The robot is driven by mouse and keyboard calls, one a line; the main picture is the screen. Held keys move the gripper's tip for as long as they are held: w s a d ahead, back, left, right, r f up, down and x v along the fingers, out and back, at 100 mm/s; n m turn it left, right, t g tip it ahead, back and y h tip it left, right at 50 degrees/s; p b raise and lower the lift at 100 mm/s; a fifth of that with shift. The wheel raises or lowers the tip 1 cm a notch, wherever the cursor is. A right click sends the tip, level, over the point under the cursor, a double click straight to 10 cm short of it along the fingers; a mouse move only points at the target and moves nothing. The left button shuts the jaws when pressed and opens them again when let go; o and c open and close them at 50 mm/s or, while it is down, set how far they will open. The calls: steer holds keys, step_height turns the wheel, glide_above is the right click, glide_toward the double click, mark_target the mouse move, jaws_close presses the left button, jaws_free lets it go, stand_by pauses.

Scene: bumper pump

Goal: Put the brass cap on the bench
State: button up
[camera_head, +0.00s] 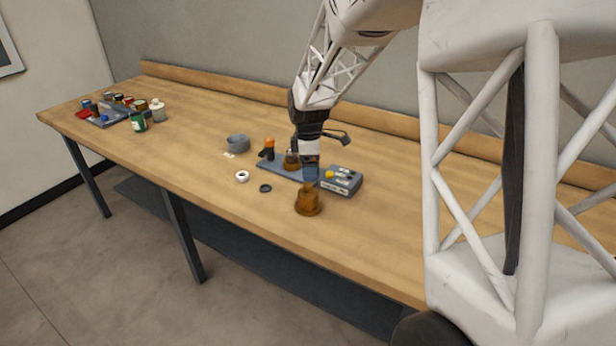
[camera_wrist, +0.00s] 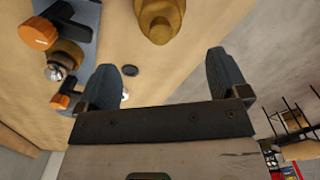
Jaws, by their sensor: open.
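The brass cap (camera_head: 308,204) appears to stand upright on the bench (camera_head: 215,190), toward its front edge. In the wrist view the cap (camera_wrist: 160,18) is at the top, beyond the fingertips and not between them. My gripper (camera_head: 311,176) is open and empty, just above and behind the cap; both fingers show in the wrist view (camera_wrist: 163,68). The pump, on a blue-grey base plate (camera_head: 272,170), is behind the cap, with an orange lever (camera_head: 269,145) and a brass body (camera_head: 291,160). My gripper hides part of it.
A tray (camera_head: 108,121) and bottles (camera_head: 158,110) are far left. The bench front left is clear.

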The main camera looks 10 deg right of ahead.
steer(key=shift+r, duration=1.2)
steer(key=shift+s+r, duration=0.2)
steer(key=shift+s, duration=0.05)
steer(key=s+r+m+t, duration=0.1)
steer(key=s+r+m, duration=0.35)
steer(key=s, duration=0.55)
steer(key=s+r+m, duration=0.4)
steer(key=s+r, duration=0.1)
steer(key=s, duration=0.4)
steer(key=s+a+m+t, duration=0.1)
steer(key=s+m, duration=0.7)
steer(key=s, duration=1.2)
steer(key=shift+s+f+t, duration=0.2)
steer(key=shift+f+t, duration=0.1)
steer(key=shift+f, duration=0.15)
